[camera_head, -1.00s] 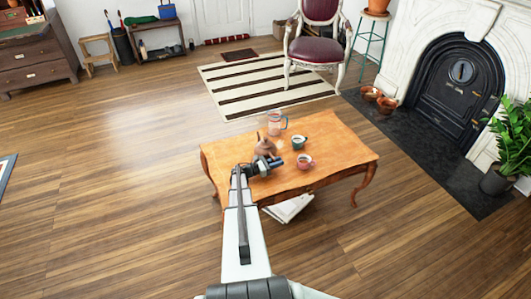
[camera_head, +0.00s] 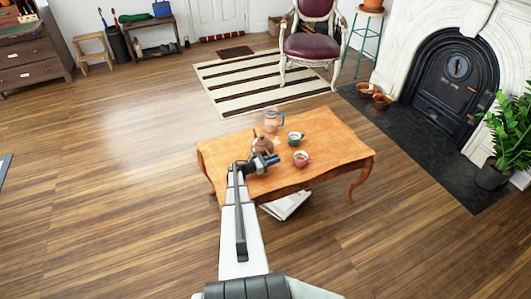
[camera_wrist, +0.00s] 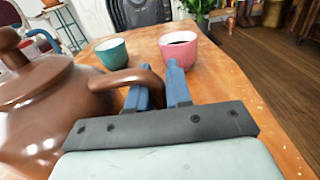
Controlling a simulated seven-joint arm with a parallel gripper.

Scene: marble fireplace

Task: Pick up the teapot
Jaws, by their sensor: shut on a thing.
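The brown teapot (camera_head: 262,145) is on or just above the wooden table (camera_head: 225,150), near its left part; I cannot tell if it touches the top. In the wrist view the glossy brown teapot (camera_wrist: 55,105) fills the left side, with its lid knob at the upper left. Its curved handle reaches right to my gripper (camera_wrist: 160,92), whose blue fingers are shut on the handle. In the head view my gripper (camera_head: 266,161) is right in front of the teapot and partly hides it.
A pink cup (camera_head: 301,158) with dark liquid and a green cup (camera_head: 295,138) stand close to the right. A glass pitcher (camera_head: 273,120) stands behind the teapot. The table's right side is clear. A purple chair (camera_head: 308,45) stands beyond.

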